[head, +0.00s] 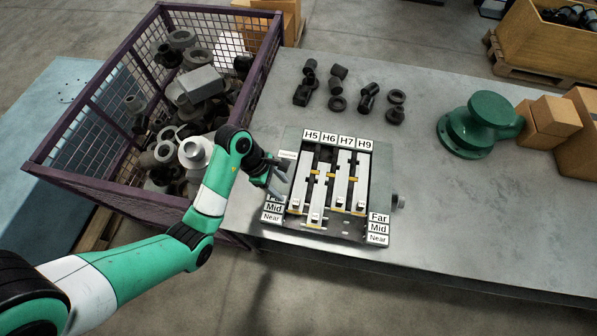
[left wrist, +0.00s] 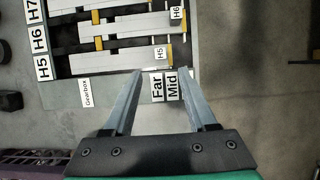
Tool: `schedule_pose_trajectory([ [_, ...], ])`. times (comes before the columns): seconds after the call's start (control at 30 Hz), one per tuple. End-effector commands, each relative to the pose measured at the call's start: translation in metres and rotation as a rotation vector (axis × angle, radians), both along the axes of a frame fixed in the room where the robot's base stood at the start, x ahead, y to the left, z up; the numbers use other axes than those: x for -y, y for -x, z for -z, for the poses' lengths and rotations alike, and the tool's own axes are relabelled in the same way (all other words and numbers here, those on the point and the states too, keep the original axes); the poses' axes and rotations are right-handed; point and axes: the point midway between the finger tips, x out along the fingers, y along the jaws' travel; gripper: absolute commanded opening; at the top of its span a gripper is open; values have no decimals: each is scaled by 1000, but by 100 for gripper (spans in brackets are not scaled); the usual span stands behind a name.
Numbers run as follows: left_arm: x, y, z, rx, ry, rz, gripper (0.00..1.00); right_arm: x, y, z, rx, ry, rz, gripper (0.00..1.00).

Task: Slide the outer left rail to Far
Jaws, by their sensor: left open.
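The gearbox (head: 331,227) lies on the grey table with several light rails side by side, labelled H5, H6, H7 and H9 at the back. The outer left rail, H5 (head: 298,184), is the leftmost one. In the left wrist view it is the lowest bar (left wrist: 120,61), with a small H5 tag near its end. Far, Mid and Near labels (head: 274,208) run along the left side; the arm partly hides Far. My left gripper (head: 277,174) is open and empty beside the gearbox's left edge, its fingers (left wrist: 158,76) apart from H5. My right gripper is not in view.
A purple wire crate (head: 100,172) full of metal parts stands left of the table. Loose dark fittings (head: 337,103) lie behind the gearbox. A green flanged part (head: 468,137) and cardboard boxes (head: 553,116) stand to the right. The table (head: 450,215) right of the gearbox is clear.

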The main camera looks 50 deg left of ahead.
Motion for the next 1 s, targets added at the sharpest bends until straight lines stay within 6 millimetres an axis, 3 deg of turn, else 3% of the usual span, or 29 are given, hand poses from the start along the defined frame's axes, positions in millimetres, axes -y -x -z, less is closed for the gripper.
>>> schedule_pose_trajectory([
  [0.17,8,-4,21,-4,3,3,57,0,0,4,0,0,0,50],
  [0.53,31,-23,93,-2,2,3,57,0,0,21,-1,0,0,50],
  [0.7,35,-26,105,-1,1,3,57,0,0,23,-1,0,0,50],
  [0.93,35,-27,105,1,0,2,57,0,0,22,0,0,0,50],
  [1.0,35,-27,105,1,0,2,48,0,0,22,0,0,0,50],
])
